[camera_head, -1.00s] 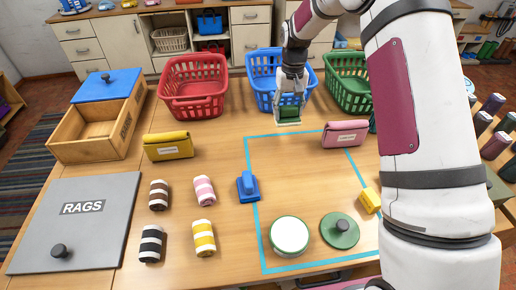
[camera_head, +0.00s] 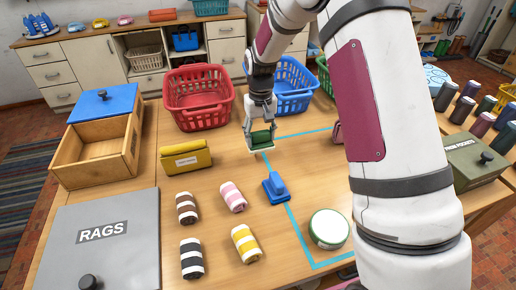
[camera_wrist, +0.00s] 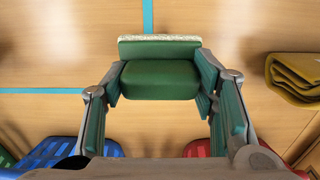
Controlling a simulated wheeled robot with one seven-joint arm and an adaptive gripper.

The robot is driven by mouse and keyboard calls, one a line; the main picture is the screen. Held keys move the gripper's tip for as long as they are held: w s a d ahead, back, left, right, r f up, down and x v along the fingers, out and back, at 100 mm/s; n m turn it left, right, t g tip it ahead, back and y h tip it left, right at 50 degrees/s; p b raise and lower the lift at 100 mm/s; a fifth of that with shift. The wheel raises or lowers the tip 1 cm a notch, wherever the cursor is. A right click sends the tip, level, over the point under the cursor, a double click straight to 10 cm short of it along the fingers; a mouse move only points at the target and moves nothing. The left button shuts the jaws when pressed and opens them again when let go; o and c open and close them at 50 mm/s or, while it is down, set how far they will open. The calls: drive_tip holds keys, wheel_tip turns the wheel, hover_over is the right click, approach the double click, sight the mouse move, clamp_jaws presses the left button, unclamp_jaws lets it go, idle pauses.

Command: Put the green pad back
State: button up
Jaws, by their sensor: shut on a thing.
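The green pad (camera_head: 261,138) is a small green block with a pale layer on one face. My gripper (camera_head: 261,131) is shut on it and holds it above the table, near the far left corner of the blue tape outline (camera_head: 300,232). In the wrist view the green pad (camera_wrist: 160,78) sits between both fingers, its pale edge facing away from the wrist. A blue pad with a raised grip (camera_head: 276,187) lies on the table at the tape's left line, nearer than the green pad and apart from it.
A red basket (camera_head: 198,97), a blue basket (camera_head: 293,87) and a partly hidden green basket (camera_head: 324,75) stand at the back. A yellow pouch (camera_head: 186,160), several striped rolls, a round white-topped tin (camera_head: 328,229) and an open wooden box (camera_head: 97,150) are around. My arm hides the right side.

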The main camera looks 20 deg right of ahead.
sight(260, 147)
drive_tip(key=shift+f, duration=2.35)
drive_tip(key=shift+f, duration=0.2)
drive_tip(key=o, duration=1.1)
drive_tip(key=shift+r, duration=0.1)
